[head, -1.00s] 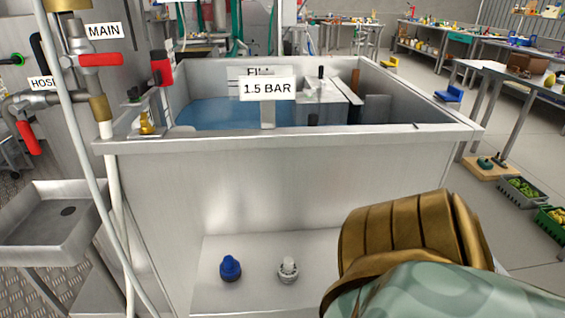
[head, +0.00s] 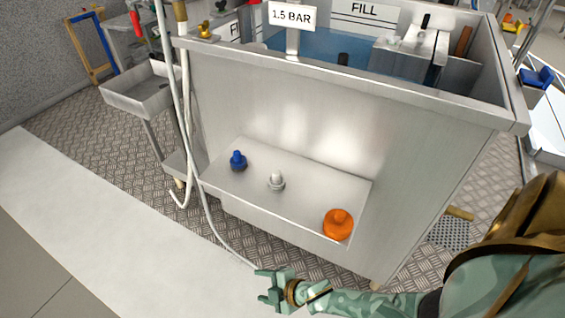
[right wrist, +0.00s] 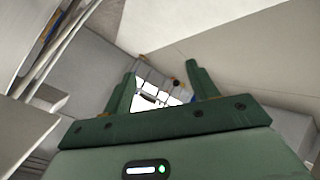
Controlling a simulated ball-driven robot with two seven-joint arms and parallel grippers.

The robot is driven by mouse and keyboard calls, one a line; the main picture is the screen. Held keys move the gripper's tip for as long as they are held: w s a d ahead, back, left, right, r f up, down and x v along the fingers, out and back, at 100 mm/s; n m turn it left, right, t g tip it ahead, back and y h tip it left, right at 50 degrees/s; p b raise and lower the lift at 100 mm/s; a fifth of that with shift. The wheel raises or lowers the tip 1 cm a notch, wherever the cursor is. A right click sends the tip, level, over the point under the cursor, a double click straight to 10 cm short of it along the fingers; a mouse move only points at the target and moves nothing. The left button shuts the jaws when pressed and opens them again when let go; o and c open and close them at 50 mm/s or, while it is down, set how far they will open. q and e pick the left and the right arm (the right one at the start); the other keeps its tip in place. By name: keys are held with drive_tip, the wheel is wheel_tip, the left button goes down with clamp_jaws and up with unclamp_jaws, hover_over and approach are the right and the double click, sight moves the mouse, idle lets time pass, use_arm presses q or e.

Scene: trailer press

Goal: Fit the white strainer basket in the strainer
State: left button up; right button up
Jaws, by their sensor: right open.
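I cannot make out a strainer for certain. My right gripper (head: 264,287) is open and empty, low in front of the shelf and apart from everything on it. The right wrist view shows its green fingers (right wrist: 160,88) spread, with nothing between them. My left gripper is not in view.
A blue fitting (head: 238,160) and a larger orange piece (head: 339,223) flank the white piece on the shelf. A white hose (head: 199,200) hangs to the left, beside a side tray (head: 140,99). The metal tank (head: 300,105) rises behind.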

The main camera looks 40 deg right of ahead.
drive_tip(key=w+a+r+n+t+y+p, duration=0.1)
drive_tip(key=w+a+r+n+y, duration=0.3)
drive_tip(key=r, duration=0.5)
drive_tip(key=w+a+r+n+y, duration=0.2)
drive_tip(key=w+a+r+n, duration=0.2)
drive_tip(key=w+r, duration=0.3)
wheel_tip(320, 180, up, 22)
drive_tip(key=n+g+h+p, duration=0.3)
drive_tip(key=n+g+h, duration=0.8)
drive_tip(key=n, duration=0.6)
hover_over(276, 172)
wheel_tip(276, 172, down, 7)
drive_tip(key=b, duration=0.6)
drive_tip(key=shift+d+f+b, duration=0.1)
drive_tip(key=shift+f+b, duration=0.05)
drive_tip(key=shift+b, duration=0.15)
drive_tip(key=shift+f, duration=0.9)
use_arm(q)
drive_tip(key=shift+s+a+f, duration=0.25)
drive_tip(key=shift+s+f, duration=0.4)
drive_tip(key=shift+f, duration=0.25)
